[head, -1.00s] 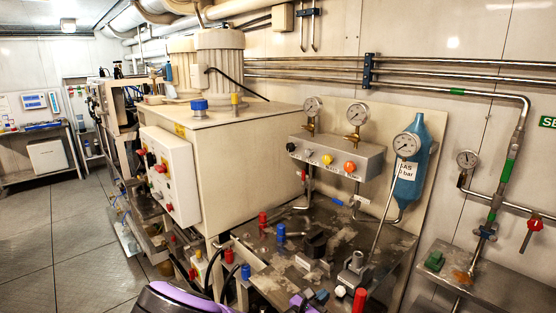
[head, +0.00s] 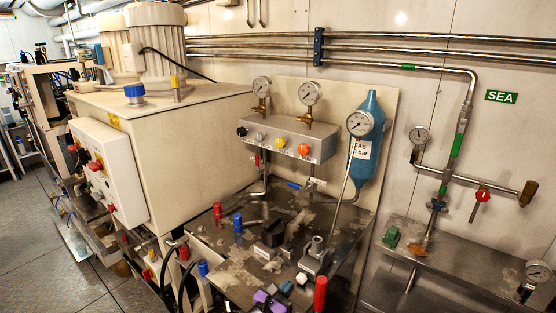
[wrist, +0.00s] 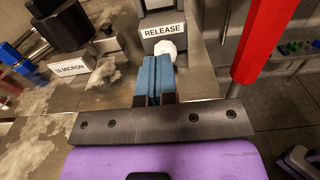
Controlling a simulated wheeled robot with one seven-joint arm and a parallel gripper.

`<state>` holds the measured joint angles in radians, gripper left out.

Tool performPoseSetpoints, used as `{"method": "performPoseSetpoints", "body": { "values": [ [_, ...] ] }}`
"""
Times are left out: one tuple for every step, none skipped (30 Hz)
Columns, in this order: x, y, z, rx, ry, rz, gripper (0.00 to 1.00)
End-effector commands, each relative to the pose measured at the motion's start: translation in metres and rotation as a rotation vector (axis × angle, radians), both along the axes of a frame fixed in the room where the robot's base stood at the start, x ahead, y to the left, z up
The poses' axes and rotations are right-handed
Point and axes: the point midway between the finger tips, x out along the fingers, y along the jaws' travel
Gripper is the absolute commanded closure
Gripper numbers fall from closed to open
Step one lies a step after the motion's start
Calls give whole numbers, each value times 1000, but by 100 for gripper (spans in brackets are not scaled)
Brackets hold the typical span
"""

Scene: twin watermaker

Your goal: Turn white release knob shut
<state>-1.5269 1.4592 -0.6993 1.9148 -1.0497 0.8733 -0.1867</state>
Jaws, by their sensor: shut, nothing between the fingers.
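The white release knob (wrist: 165,50) sits just below the RELEASE label (wrist: 163,31) in the wrist view. It also shows as a small white knob (head: 301,278) near the bottom of the head view, at the front of a grey metal block (head: 314,258). My gripper (wrist: 155,62) has blue fingers pressed together with nothing between them. The fingertips are right in front of the knob and hide part of its lower left. I cannot tell whether they touch it. In the head view my purple gripper (head: 287,288) is just left of the knob.
A red handle (wrist: 262,40) stands close to the right of my gripper; it also shows in the head view (head: 320,293). A black block with a 10 MICRON label (wrist: 70,67) is to the left. A gauge panel (head: 290,140) rises behind the bench.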

Motion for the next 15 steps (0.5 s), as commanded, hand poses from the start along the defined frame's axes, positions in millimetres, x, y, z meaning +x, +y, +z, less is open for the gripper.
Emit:
{"method": "performPoseSetpoints", "body": {
  "values": [
    [5, -4, 0, -1, -2, -1, 100],
    [8, -7, 0, -2, -2, -1, 100],
    [12, -10, 0, -3, -2, -1, 100],
    [15, -12, 0, -3, 0, 0, 100],
    [18, -14, 0, -3, 0, 0, 100],
    [21, -17, 0, -2, -1, -2, 100],
    [24, -19, 0, -2, -1, -2, 100],
    [26, -21, 0, -2, -1, -2, 100],
    [29, -23, 0, -1, 0, -2, 100],
    [31, -25, 0, -1, 0, -1, 100],
    [33, -26, 0, -1, 0, -1, 100],
    [35, -28, 0, -1, 0, -2, 100],
    [37, -29, 0, -1, 0, -2, 100],
    [38, -30, 0, -1, 0, -2, 100],
    [39, -31, 0, -1, 0, -2, 100]
  ]
}}
